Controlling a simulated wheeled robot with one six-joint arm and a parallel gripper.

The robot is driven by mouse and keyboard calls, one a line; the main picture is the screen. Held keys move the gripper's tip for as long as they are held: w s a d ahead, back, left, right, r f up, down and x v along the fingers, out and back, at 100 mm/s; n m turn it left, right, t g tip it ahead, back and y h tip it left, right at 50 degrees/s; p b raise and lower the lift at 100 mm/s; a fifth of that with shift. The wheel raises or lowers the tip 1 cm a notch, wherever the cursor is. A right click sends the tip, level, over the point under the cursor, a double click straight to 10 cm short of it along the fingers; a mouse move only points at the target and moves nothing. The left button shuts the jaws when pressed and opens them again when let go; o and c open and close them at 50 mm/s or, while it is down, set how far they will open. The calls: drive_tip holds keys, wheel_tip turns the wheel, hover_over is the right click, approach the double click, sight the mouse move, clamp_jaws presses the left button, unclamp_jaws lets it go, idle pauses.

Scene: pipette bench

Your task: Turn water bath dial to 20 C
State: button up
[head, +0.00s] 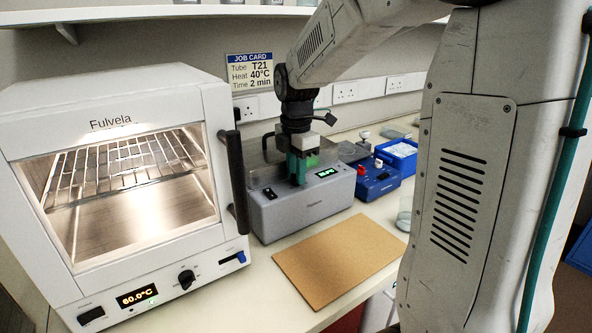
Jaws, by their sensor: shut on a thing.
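The water bath (300,216) is a grey box on the bench, right of the oven. Its top front edge carries a black switch (269,193) at the left and a small lit green display (327,172) at the right, too small to read surely. My gripper (299,180) points down at this panel between switch and display. Its teal fingers are shut on the water bath dial, which they hide. The dial's pointer and scale cannot be seen.
A white oven (110,97) with a lit display stands at the left. A brown board (338,258) lies in front of the bath. A blue device (378,180) and blue tray (399,153) stand at the right. A job card (250,72) on the wall reads 40°C.

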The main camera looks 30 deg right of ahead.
drive_tip(key=shift+r, duration=0.1)
drive_tip(key=o, duration=1)
